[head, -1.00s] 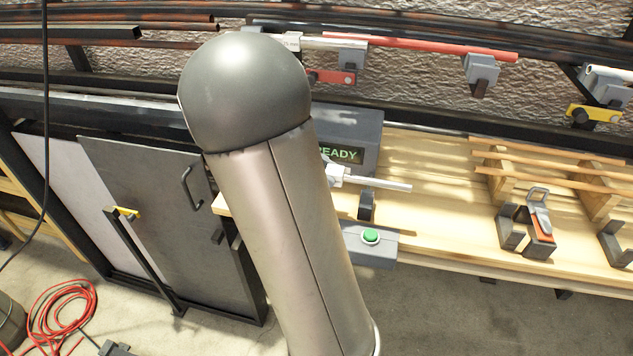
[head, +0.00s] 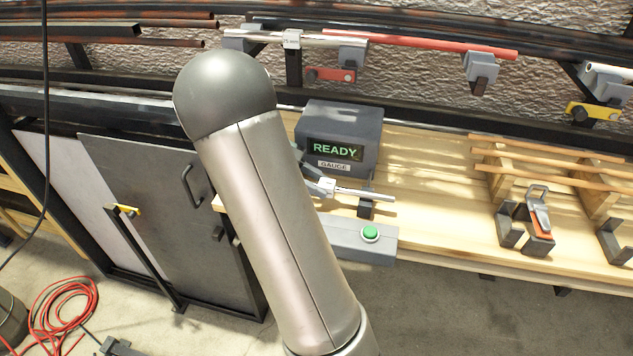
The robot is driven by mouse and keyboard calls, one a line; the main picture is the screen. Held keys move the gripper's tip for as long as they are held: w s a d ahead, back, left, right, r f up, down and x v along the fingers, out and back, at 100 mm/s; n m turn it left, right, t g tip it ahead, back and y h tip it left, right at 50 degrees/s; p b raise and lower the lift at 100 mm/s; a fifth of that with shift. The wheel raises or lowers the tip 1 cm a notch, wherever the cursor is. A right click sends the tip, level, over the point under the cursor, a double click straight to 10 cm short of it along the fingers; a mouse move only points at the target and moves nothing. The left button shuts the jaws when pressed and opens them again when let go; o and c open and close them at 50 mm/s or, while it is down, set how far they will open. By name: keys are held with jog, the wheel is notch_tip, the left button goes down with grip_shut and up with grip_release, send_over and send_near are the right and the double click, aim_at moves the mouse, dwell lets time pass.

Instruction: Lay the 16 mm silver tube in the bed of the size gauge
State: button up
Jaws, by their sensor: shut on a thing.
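The silver tube (head: 365,194) points right from behind my arm, with a pale collar (head: 325,187) near its visible left end. The rest of it is hidden by my arm. My gripper (head: 308,178) is mostly hidden too; only a small part shows beside the collar, shut on the tube. The size gauge (head: 345,115) is a grey box with a lit READY display. A dark bed support (head: 366,209) stands in front of it, and the tube crosses at its upper part. I cannot tell whether the tube touches it. No size marking is readable on the tube.
A green button (head: 370,232) sits on the grey base in front. Another silver tube (head: 325,41) and a red tube (head: 430,44) lie on the wall rack. A clamp (head: 538,215) and wooden supports (head: 505,190) stand right on the bench (head: 440,225).

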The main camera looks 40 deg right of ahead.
jog(key=shift+f+b, duration=0.5)
jog(key=shift+f, duration=0.05)
jog(key=o, duration=1)
jog(key=shift+c, duration=0.2)
